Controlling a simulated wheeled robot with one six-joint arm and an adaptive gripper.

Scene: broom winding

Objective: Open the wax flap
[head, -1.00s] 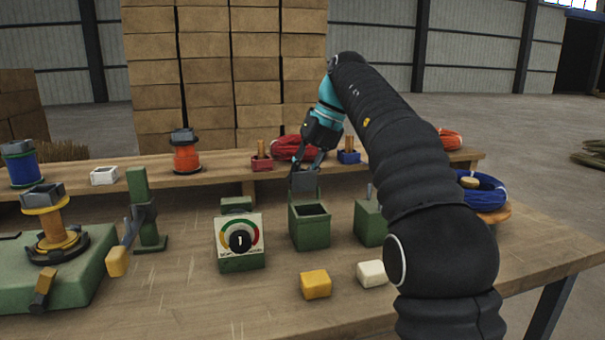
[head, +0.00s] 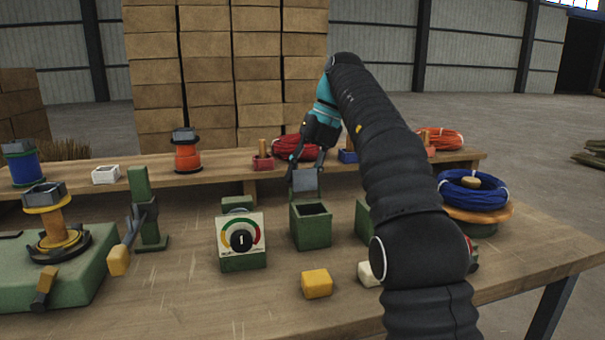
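A green open-topped box (head: 310,232) stands on the bench near the middle. A grey flap (head: 305,181) stands up at its back edge, so the box opening shows dark. My gripper (head: 306,169) is at the top of this flap, its fingers apart, one toward each side of it. Whether the fingers touch the flap is too small to tell. A second green box (head: 362,218) to the right is mostly hidden by my arm. No label shows which box is for wax. A yellow block (head: 317,284) and a white block (head: 368,274) lie in front.
A green dial gauge (head: 241,240) stands left of the box. A green post with a lever (head: 148,212) and a winding stand (head: 55,235) are farther left. Spools, small trays and a red coil (head: 293,147) are on the rear shelf. A blue coil (head: 472,190) sits at right.

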